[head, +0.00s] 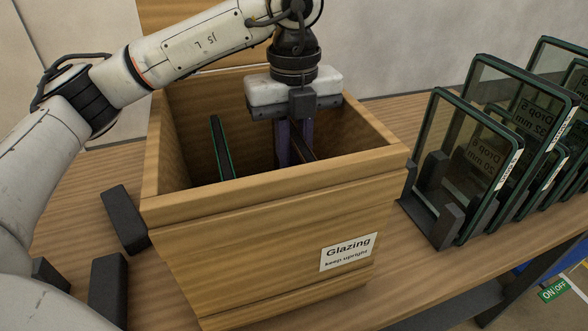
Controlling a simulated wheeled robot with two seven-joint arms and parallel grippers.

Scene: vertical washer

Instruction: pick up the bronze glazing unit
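My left arm comes in from the left, and its gripper (295,158) points down into the open wooden crate (270,240) labelled "Glazing, keep upright". A dark brown edge (303,146) shows between and beside the fingers; it may be the top of the bronze glazing unit, but most of it is hidden by the gripper and the crate's front wall. The fingertips are hidden too, so I cannot tell whether they are closed on it. A green-edged glazing unit (222,148) stands tilted in the crate, left of the gripper. My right gripper is out of view.
Several dark-framed glass units (465,165) stand in a rack with black supports (445,222) right of the crate, close to its side. Black blocks (125,218) lie on the wooden table (75,215) at left. A wall is behind.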

